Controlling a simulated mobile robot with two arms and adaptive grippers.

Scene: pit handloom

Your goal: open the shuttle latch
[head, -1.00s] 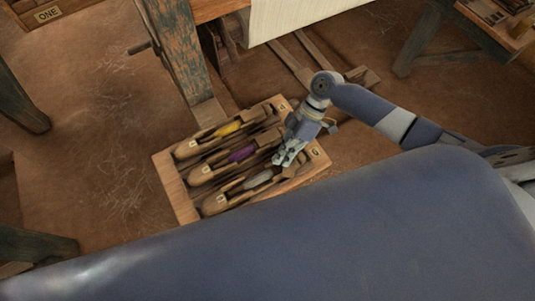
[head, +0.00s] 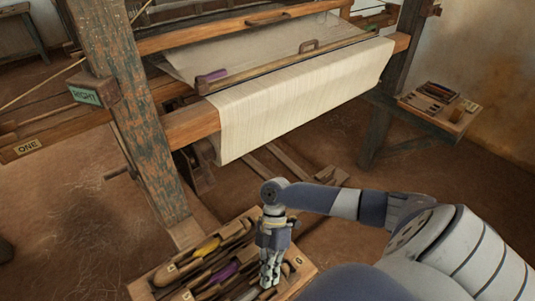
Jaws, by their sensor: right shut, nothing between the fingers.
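The wooden shuttle tray (head: 140,289) sits on the floor at the bottom of the head view, its near part cut off by the frame. In it lie wooden shuttles: one with yellow yarn (head: 207,246), one with purple yarn (head: 223,272), and the nearest with pale yarn (head: 248,294), partly out of frame. My right gripper (head: 268,281) points down over the right part of the tray, close to the pale shuttle. Its fingers are shut and empty. I cannot tell whether it touches a shuttle. No latch can be made out. My left gripper is not in view.
The loom with cream cloth (head: 300,95) stands behind the tray. A side table (head: 430,118) holds small tools. Floor is clear at left.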

